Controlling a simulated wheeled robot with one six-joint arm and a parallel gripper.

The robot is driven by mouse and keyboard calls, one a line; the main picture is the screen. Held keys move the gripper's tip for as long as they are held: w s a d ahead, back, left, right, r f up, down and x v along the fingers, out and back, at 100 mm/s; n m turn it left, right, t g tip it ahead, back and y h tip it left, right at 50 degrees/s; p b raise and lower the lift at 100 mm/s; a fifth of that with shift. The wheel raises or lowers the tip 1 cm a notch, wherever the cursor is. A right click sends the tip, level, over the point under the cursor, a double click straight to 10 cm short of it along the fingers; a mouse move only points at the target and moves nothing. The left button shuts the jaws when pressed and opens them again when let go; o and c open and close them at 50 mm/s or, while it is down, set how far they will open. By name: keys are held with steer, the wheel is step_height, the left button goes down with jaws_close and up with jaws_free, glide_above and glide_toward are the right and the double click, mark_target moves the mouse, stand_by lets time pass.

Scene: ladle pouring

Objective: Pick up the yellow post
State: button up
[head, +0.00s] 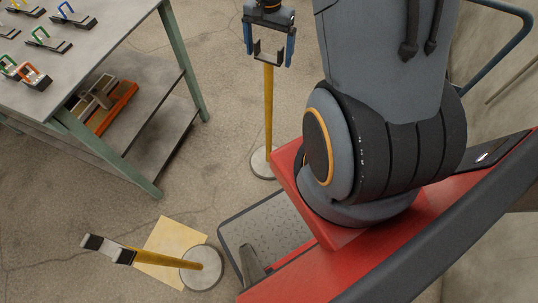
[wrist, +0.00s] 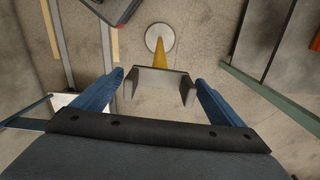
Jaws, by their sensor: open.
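A yellow post (head: 269,105) stands upright on a round grey base (head: 262,161) in the head view. Its top carries a grey U-shaped bracket (head: 268,57). My gripper (head: 269,48) is open, with its blue fingers on either side of the bracket and gaps showing. In the wrist view, the bracket (wrist: 158,82) lies between the fingertips, with the yellow post (wrist: 158,48) running to its base (wrist: 160,37). A second yellow post (head: 160,258) stands at the lower left in the head view, with a black-and-white top (head: 107,249) and a round base.
A green-legged workbench (head: 110,30) stands at the left, with several clamp-like items on top and an orange box (head: 112,108) on its lower shelf. A pale yellow sheet (head: 172,240) lies on the floor by the second post. Open floor lies between bench and post.

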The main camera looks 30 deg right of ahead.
mark_target(268, 65)
steer(key=shift+f+p, duration=0.55)
steer(key=shift+f, duration=2.4)
steer(key=c, duration=2.2)
steer(key=shift+o, duration=0.2)
steer(key=shift+w+r, duration=0.1)
